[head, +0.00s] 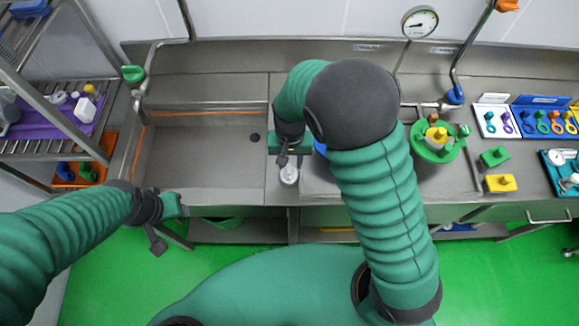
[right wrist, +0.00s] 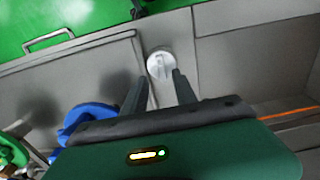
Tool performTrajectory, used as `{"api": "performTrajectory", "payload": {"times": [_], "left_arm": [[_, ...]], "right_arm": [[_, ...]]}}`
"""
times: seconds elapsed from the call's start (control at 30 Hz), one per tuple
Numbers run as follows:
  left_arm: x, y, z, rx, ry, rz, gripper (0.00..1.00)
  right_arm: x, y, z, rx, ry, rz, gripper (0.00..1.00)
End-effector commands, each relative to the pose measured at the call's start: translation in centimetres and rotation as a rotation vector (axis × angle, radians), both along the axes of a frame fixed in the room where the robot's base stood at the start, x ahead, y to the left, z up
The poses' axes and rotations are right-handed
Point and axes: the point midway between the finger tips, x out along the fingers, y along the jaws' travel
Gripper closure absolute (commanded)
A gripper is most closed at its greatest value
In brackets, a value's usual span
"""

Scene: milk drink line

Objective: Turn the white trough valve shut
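The white trough valve (head: 289,175) is a round white knob at the front edge of the steel counter, right of the trough (head: 200,150). In the right wrist view the valve (right wrist: 160,62) shows a raised bar across its face, pointing roughly along the fingers. My right gripper (right wrist: 160,76) is open, its two dark fingers apart with the knob just beyond the tips. Contact cannot be told. In the head view my right gripper (head: 291,155) is just behind the knob and partly hidden by my arm. My left gripper (head: 182,204) is at the trough's front left; its fingers are unclear.
A blue round thing (right wrist: 88,120) lies close beside my right gripper. A green-rimmed vessel (head: 424,153) with a yellow knob stands further right. Green (head: 495,156) and yellow (head: 501,183) blocks lie on the right counter. A rack (head: 60,148) stands at left. The trough looks empty.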

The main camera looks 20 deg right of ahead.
Motion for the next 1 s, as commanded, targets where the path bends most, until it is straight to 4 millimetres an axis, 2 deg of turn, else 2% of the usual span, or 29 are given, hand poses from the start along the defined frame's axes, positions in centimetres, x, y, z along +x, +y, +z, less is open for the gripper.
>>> {"api": "performTrajectory", "payload": {"times": [0.1,0.2,0.53,0.8,1.0], "left_arm": [[0.0,0.0,0.0,0.000,0.000,0.001,0.53],[0.0,0.0,0.0,0.000,0.000,0.001,0.53],[0.0,0.0,0.0,0.000,0.000,0.001,0.53],[0.0,0.0,0.0,0.000,0.000,0.000,0.53],[0.0,0.0,0.0,0.000,0.000,0.001,0.53]], "right_arm": [[-0.1,0.0,-2.5,0.000,0.003,0.000,0.66],[-0.1,0.0,-3.8,-0.001,0.001,0.000,0.66],[0.0,0.0,-4.4,0.002,-0.002,0.000,0.66],[-0.1,0.0,-4.4,0.001,-0.001,0.001,1.00],[-0.1,0.0,-4.4,0.001,-0.001,0.001,1.00]]}}
